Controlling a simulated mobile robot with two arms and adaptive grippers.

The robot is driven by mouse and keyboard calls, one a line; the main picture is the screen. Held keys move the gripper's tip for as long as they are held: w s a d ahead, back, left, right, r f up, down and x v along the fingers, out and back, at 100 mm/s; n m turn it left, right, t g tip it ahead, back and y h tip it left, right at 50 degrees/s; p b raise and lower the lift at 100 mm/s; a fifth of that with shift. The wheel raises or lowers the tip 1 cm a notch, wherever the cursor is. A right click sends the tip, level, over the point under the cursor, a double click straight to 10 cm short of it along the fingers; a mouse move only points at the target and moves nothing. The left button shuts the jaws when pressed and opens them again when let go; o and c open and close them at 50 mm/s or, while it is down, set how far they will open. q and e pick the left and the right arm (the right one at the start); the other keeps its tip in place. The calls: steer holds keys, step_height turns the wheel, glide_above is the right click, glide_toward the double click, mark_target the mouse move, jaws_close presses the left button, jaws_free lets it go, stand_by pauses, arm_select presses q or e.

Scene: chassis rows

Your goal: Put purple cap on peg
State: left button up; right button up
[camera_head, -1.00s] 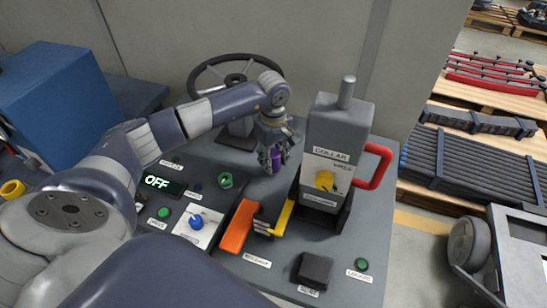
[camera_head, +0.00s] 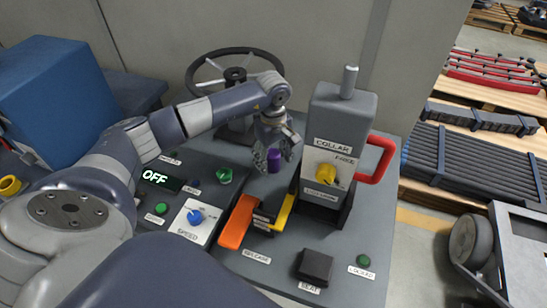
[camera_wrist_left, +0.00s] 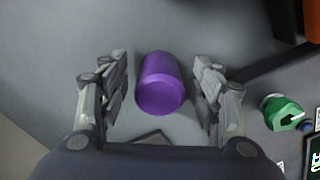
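The purple cap (camera_head: 274,160) is between the fingers of my left gripper (camera_head: 275,154), above the grey console behind the orange lever. In the left wrist view the cap (camera_wrist_left: 160,84) is an upright-looking cylinder midway between the two fingers (camera_wrist_left: 160,88). A gap shows on each side of it, so the gripper is open around it and not touching. Whether the cap rests on something is hidden. A grey metal post (camera_head: 349,80) stands on top of the COLLAR block; I cannot tell if it is the peg. My right gripper is not in view.
The grey COLLAR block (camera_head: 341,115) with a red handle (camera_head: 380,160) stands right of the gripper. A handwheel (camera_head: 235,78) is behind. An orange lever (camera_head: 237,222), a green knob (camera_head: 224,176) and a blue knob (camera_head: 195,217) are in front.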

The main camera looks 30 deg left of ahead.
arm_select(q)
steer(key=shift+r, duration=0.25)
step_height(320, 180, up, 12)
steer(key=shift+f, duration=0.25)
stand_by(0.4)
